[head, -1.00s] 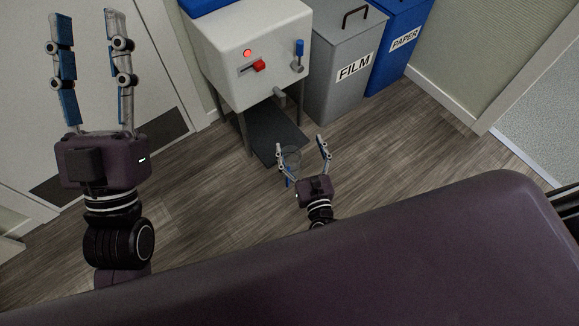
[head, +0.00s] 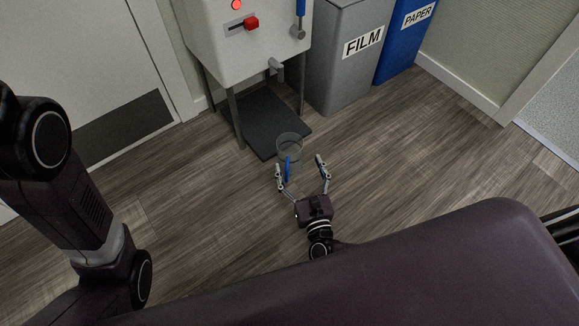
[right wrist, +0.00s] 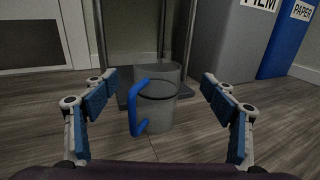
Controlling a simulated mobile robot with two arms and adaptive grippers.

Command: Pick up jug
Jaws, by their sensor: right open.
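The jug (head: 290,142) is a clear cylinder with a blue handle on its left side. It stands upright at the front edge of a dark mat in the head view; in the right wrist view the jug (right wrist: 165,112) stands straight ahead, handle toward the left finger. My right gripper (head: 300,165) is open and empty, low over the floor. Its spread fingers point at the jug, which lies just beyond the fingertips, nearer the left finger in the head view. I see no contact. Only links of my left arm show; its gripper is out of view.
A white dispenser (head: 240,45) on legs stands behind the jug, above the dark mat (head: 262,120). A grey FILM bin (head: 345,75) and a blue PAPER bin (head: 400,45) stand to its right. Wooden floor (head: 420,140) around the gripper is clear.

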